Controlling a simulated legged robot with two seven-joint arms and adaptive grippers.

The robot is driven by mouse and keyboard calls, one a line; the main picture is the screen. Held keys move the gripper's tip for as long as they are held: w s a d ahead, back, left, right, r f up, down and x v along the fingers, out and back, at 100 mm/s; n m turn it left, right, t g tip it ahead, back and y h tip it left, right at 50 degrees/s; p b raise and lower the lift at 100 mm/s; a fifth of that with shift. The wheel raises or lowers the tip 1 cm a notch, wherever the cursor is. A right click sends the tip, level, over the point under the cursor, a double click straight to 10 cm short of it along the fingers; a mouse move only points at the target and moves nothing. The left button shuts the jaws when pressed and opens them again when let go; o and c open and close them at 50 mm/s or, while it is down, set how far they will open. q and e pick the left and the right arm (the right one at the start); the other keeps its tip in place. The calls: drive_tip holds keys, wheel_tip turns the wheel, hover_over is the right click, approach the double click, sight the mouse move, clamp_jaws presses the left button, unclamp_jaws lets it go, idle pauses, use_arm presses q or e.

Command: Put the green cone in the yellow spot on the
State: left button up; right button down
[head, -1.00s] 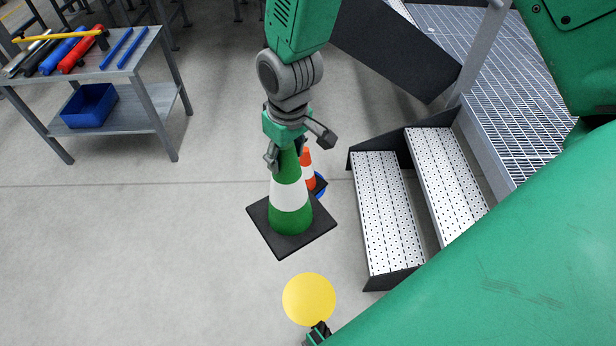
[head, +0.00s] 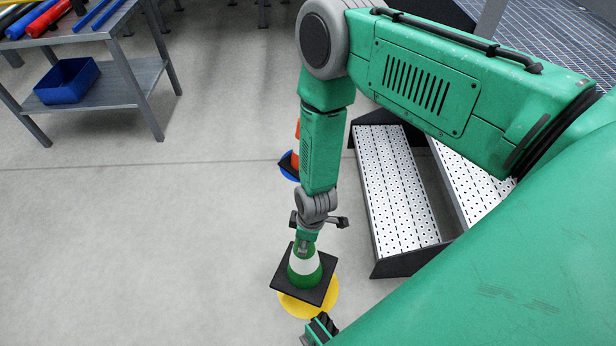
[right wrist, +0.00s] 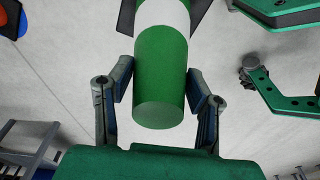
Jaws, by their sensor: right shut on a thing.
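The green cone (head: 305,272) with a white band and a square black base is upright in the head view. Its base overlaps the upper part of the yellow spot (head: 293,304), whose lower rim and right side show. I cannot tell whether the base touches the floor. My right gripper (head: 305,246) is shut on the cone's upper part from above. In the right wrist view the cone's green top (right wrist: 160,85) sits between the two fingers of the right gripper (right wrist: 160,90).
An orange cone (head: 296,165) on a blue spot (head: 287,171) stands behind my right arm. Metal steps (head: 395,190) rise to a grated walkway on the right. A grey tool cart (head: 135,75) with a blue bin (head: 67,81) stands at upper left. The floor at left is clear.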

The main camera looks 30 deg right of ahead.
sight(309, 260)
drive_tip(key=f+b, duration=0.1)
drive_tip(key=f, duration=0.2)
drive_tip(key=s+f+b, duration=0.1)
drive_tip(key=f, duration=0.2)
drive_tip(key=s+f+b, duration=0.1)
drive_tip(key=f, duration=0.2)
drive_tip(key=shift+f+b, duration=0.3)
drive_tip(key=shift+f, duration=0.05)
wheel_tip(309, 260, down, 4)
drive_tip(key=shift+d+r+b, duration=0.15)
drive_tip(key=shift+r+b, duration=0.1)
drive_tip(key=shift+b, duration=0.5)
drive_tip(key=shift+w+f, duration=0.15)
drive_tip(key=shift+w, duration=0.05)
drive_tip(key=c, duration=2.3)
unclamp_jaws()
drive_tip(key=shift+w, duration=0.1)
drive_tip(key=o, duration=1.5)
drive_tip(key=shift+w+r, duration=0.1)
drive_tip(key=shift+r, duration=0.15)
